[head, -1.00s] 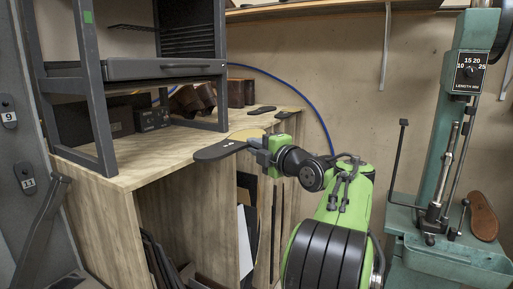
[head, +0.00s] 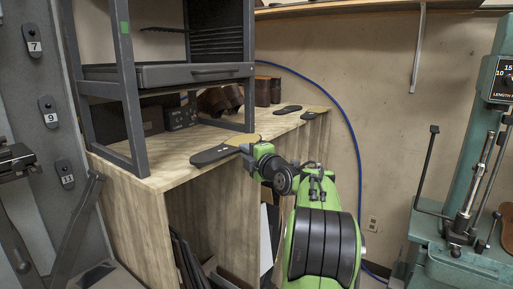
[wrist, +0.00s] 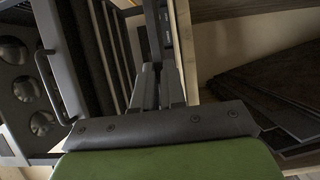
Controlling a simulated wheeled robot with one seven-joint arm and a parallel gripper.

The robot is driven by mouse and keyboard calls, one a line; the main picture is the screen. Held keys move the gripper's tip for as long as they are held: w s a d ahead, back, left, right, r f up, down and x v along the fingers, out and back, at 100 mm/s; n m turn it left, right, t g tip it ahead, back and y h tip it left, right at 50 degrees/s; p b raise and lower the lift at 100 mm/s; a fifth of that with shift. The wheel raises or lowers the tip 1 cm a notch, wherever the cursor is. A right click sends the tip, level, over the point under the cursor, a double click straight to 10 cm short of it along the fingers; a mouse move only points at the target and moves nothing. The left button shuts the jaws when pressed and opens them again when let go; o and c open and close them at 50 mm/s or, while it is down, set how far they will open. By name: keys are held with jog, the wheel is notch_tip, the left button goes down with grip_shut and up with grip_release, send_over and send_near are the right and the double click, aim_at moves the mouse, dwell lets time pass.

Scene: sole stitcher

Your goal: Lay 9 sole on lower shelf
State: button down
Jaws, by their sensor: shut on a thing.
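A dark, flat sole (head: 214,155) with a small light mark on it is held in my gripper (head: 247,150), level and pointing left. It appears just above the top of a pale wooden bench (head: 180,172); I cannot tell whether it touches. My gripper is shut on its right end. In the wrist view the fingers (wrist: 160,88) are close together, and what they grip is narrow and hard to make out. A tag reading 9 (head: 48,112) hangs on the grey panel at left, between tags 7 (head: 35,48) and 11 (head: 67,174). The number on the held sole is unreadable.
A dark metal rack (head: 133,110) stands on the bench's left part. Two dark soles (head: 288,109) lie further back, near brown blocks (head: 262,92). Below the bench, dark sheets (head: 190,258) lean in an open bay. A green machine (head: 480,190) stands at right.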

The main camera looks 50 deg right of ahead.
jog(key=w+p, duration=0.1)
jog(key=w, duration=0.2)
jog(key=shift+a+f+p, duration=0.15)
jog(key=shift+p, duration=0.2)
jog(key=shift+w+f, duration=0.3)
jog(key=shift+s+f+b, duration=0.1)
jog(key=shift+f+b, duration=0.3)
jog(key=shift+b, duration=0.5)
jog(key=c, duration=1.1)
grip_release()
jog(key=b, duration=0.3)
send_near(237, 152)
jog(key=s, duration=0.1)
jog(key=s+f, duration=0.1)
jog(key=s, duration=0.1)
jog(key=shift+s+f, duration=0.35)
jog(key=shift+s, duration=0.05)
